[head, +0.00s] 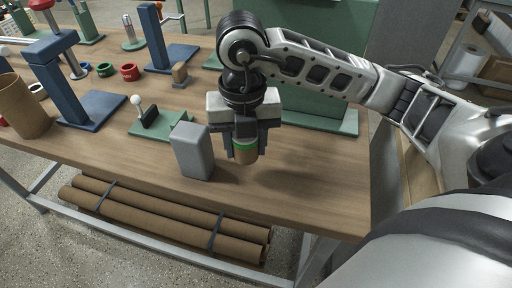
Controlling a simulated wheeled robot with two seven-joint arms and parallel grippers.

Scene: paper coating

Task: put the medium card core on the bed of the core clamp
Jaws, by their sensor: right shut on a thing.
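My right gripper (245,146) points down over the front middle of the bench and is shut on a short brown card core with a green band (245,155), likely the medium card core. The core is upright, its upper part hidden between the fingers. A low green fixture (150,124) with a dark block and a white-knobbed lever, likely the core clamp, stands to the left. Its right part is partly hidden behind a grey block (193,152). The held core is to the right of that block. My left gripper is not in view.
A larger brown card tube (22,106) stands at the left edge. Blue stands (92,106) and (180,55) rise behind the fixture, with red (129,72) and green (105,69) rings between. The wooden bench (310,185) is clear at front right. Long tubes (160,215) lie below.

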